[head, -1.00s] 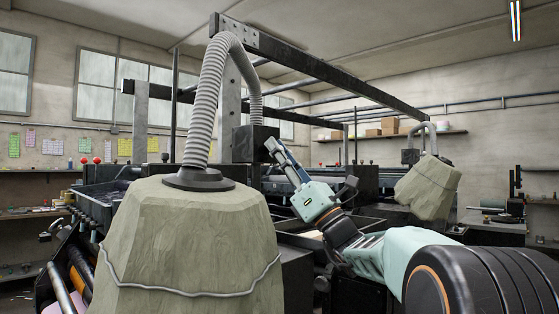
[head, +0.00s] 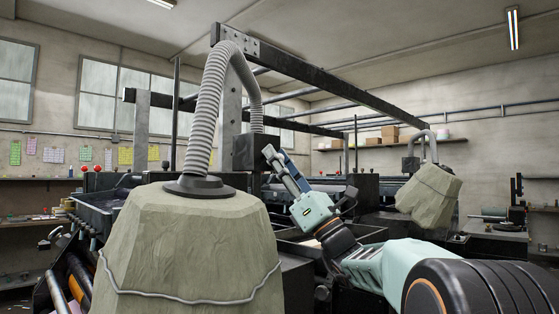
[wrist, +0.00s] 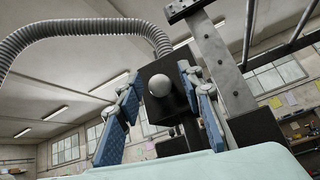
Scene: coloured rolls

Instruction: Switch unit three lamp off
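A dark box (head: 255,152) hangs at the end of the grey ribbed hose, right of the near hood. In the wrist view the box (wrist: 167,88) carries a pale round knob or bulb (wrist: 159,86) on its face. I cannot tell whether it is a switch or a lamp, and no glow shows on it. My gripper (head: 269,152) reaches up to the box's right side. In the wrist view my gripper (wrist: 160,80) is open, its blue-padded fingers on either side of the knob with gaps visible. Contact cannot be told. No unit number is legible.
A large greenish hood (head: 190,245) with a ribbed hose (head: 208,100) fills the near left. A second hood (head: 428,193) hangs at the right. A dark overhead beam (head: 320,75) crosses above. Dark machine troughs lie below my arm.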

